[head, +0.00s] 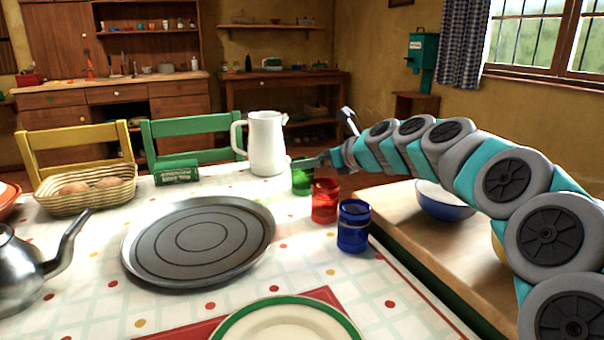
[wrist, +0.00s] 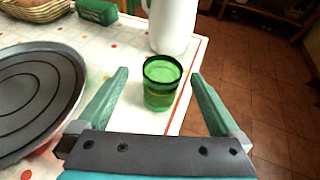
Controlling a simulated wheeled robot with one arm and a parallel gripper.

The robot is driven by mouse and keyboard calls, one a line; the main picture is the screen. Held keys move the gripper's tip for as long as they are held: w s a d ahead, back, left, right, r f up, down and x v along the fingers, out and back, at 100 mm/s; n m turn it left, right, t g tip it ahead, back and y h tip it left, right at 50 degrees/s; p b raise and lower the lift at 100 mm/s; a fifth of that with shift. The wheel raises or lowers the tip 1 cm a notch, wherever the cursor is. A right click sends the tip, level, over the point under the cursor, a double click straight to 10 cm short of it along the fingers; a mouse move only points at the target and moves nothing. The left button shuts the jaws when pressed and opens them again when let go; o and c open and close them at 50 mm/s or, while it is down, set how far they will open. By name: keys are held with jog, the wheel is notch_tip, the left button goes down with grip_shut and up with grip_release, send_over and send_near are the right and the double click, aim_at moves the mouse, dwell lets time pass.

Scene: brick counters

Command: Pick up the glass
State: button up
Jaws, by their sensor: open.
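A green glass (head: 302,178) stands upright near the right edge of the table, left of and behind a red glass (head: 325,200) and a blue glass (head: 353,226). In the wrist view the green glass (wrist: 161,82) stands ahead, between the lines of my gripper's two fingers. My gripper (wrist: 158,80) is open and empty, with one finger on each side of the glass.
A white pitcher (head: 266,145) stands just behind the green glass. A round grey tray (head: 250,250) lies to the left, with a green box (head: 176,172) and bread basket (head: 85,190) beyond. A kettle (head: 25,265) is at far left. A wooden bench (head: 400,215) holds a blue bowl (head: 443,205).

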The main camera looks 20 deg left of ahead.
jog(key=x, duration=0.4)
jog(key=f+x, duration=0.1)
jog(key=x, duration=0.1)
jog(key=shift+w, duration=0.2)
jog(key=shift+w+a+f, duration=0.3)
jog(key=shift+w+a, duration=0.05)
jog(key=shift+a, duration=0.2)
jog(key=c, duration=1.5)
jog(key=shift+r, duration=0.1)
jog(key=shift+c, duration=0.2)
